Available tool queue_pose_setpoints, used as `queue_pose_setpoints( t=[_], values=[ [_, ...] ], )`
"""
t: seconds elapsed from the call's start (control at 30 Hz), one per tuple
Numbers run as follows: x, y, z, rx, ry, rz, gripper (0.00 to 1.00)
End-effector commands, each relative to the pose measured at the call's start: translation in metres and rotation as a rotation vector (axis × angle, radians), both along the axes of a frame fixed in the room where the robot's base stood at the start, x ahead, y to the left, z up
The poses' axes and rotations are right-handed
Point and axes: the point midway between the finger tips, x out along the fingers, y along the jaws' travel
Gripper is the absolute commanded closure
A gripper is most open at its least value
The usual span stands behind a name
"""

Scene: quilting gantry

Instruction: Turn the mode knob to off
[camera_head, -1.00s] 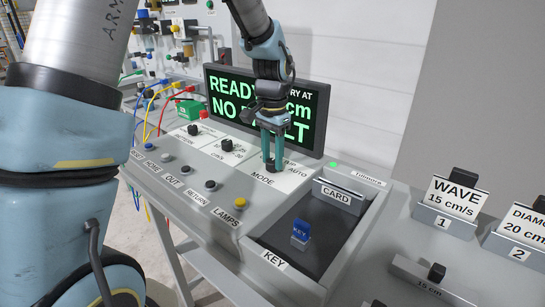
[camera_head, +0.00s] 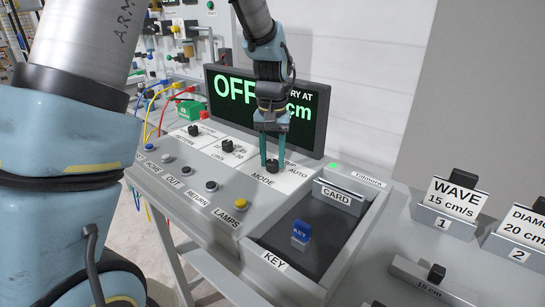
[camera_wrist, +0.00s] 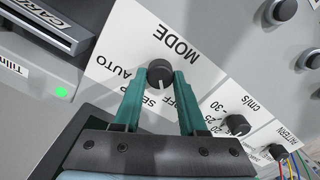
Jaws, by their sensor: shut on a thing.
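The mode knob (camera_wrist: 160,71) is a black round knob on a white plate marked MODE, AUTO, SETUP and OFF. A white mark on it points down in the wrist view, towards the SETUP and OFF lettering, partly covered by a finger. My gripper (camera_wrist: 161,84) has its teal fingers on both sides of the knob and is shut on it. In the head view my gripper (camera_head: 271,157) reaches down to the knob (camera_head: 272,167) from above. The display (camera_head: 229,93) behind it reads OFF in green, with part hidden by my arm.
Two other black knobs (camera_head: 227,146) (camera_head: 194,130) stand on the panel to the left. Buttons (camera_head: 211,186) line the front edge. A tray with a blue key (camera_head: 301,231) and a CARD slot (camera_head: 337,195) lies to the right.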

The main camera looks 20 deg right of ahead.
Motion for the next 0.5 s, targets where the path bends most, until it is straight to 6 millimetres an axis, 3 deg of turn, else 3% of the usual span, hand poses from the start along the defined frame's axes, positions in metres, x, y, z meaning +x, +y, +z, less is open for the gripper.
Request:
queue_pose_setpoints(
  t=[0.43, 0.47, 0.5],
  values=[
    [0.0000, -0.0001, 0.0002, -0.001, -0.001, 0.011, 1.00],
    [0.0000, -0.0001, 0.0002, -0.001, -0.001, 0.011, 0.58],
    [0.0000, -0.0001, 0.0002, -0.001, -0.001, 0.010, 0.53]
  ],
)
